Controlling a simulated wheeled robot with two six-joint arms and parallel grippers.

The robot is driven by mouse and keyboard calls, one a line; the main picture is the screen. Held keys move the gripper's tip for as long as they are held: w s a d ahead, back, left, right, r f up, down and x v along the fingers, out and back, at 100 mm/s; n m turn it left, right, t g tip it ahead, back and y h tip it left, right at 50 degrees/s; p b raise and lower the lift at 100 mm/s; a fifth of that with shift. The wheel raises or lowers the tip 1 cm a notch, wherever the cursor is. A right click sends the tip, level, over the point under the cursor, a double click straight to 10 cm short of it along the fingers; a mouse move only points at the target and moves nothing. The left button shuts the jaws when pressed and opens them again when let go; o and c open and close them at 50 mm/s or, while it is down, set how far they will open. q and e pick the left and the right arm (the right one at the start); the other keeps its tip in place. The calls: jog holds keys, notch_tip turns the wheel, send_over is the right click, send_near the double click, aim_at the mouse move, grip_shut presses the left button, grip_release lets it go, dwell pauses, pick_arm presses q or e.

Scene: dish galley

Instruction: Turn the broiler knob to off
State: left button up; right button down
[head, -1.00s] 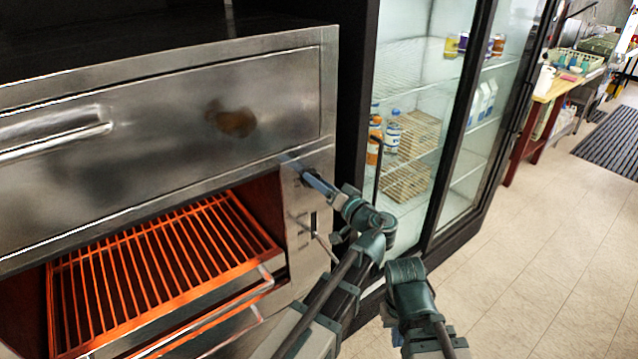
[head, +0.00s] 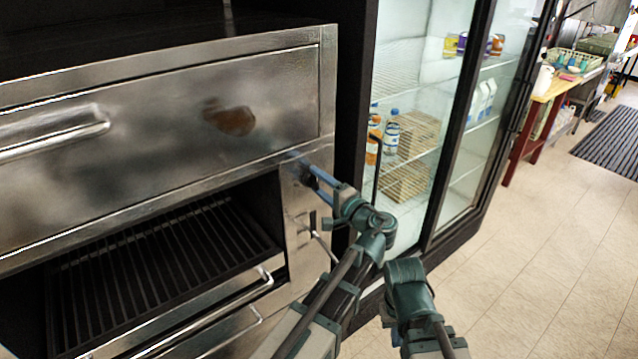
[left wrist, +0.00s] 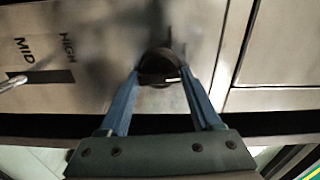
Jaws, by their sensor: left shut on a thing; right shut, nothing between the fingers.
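The broiler (head: 150,95) is a steel oven at the left of the head view, and its grate (head: 160,255) is dark. The broiler knob (left wrist: 157,66) is round and black with a small white mark, on the steel panel in the left wrist view. The two blue fingers of my left gripper (left wrist: 160,88) are shut on the knob, one on each side. In the head view my left gripper (head: 313,173) is at the top of the control panel, and the knob is mostly hidden there. My right gripper does not show; only part of my right arm is in view.
The panel carries MID and HIGH labels (left wrist: 45,50) by a slot with a metal lever (left wrist: 12,83). A drawer handle (head: 215,312) juts out below the grate. A glass-door fridge (head: 425,130) stands close on the right. The tiled floor (head: 540,260) at right is clear.

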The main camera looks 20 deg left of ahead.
pick_arm(q)
jog(key=shift+m, duration=0.5)
jog(key=o, duration=1.4)
jog(key=shift+c, duration=0.2)
